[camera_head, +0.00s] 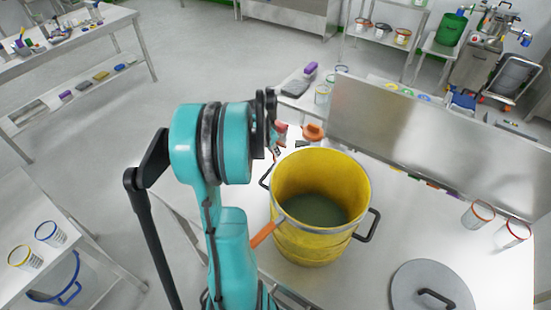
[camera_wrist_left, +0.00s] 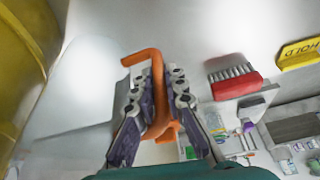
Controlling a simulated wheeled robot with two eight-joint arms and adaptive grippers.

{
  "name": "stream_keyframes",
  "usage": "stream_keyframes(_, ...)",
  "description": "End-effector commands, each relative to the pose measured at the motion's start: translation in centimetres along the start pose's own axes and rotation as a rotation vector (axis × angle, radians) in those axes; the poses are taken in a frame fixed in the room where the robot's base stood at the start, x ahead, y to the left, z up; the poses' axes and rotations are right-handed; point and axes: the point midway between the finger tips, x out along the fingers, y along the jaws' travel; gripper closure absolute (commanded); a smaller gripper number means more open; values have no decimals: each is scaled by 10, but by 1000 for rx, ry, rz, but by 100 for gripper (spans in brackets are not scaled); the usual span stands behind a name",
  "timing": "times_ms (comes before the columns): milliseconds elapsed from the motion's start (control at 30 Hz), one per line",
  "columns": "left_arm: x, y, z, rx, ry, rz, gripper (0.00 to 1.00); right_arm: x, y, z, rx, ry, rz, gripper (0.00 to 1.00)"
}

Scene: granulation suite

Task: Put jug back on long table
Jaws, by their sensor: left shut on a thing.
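My left gripper (camera_wrist_left: 158,105) is shut on an orange piece (camera_wrist_left: 157,75) that looks like a bent handle, in the left wrist view. I take it to be the jug's handle; the jug's body is mostly hidden behind the fingers. In the head view, my left gripper (camera_head: 270,125) is beyond the yellow drum, mostly hidden by its own arm. An orange thing (camera_head: 313,132) shows just right of it; I cannot tell whether it is the held jug. A steel table (camera_head: 365,260) bears the drum. I cannot tell which table is the long one. My right gripper is out of view.
The open yellow drum (camera_head: 322,177) holds dark contents. A grey lid (camera_head: 432,287) lies at right. A steel panel (camera_head: 430,120) stands behind. A red brush (camera_wrist_left: 233,82) and a yellow HOLD sign (camera_wrist_left: 299,54) lie near my gripper. Another table (camera_head: 70,50) is at upper left.

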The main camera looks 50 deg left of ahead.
Motion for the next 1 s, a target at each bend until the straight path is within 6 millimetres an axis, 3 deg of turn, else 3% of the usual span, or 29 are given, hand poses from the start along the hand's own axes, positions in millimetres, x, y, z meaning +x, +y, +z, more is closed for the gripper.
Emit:
stream_keyframes(200,28,0,12,0,0,0,100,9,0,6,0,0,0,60)
stream_keyframes(567,31,0,13,0,0,0,100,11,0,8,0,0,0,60)
stream_keyframes(600,30,0,13,0,0,0,80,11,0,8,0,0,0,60)
stream_keyframes(667,30,0,13,0,0,0,68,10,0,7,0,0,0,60)
stream_keyframes(1000,27,0,12,0,0,0,68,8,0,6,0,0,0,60)
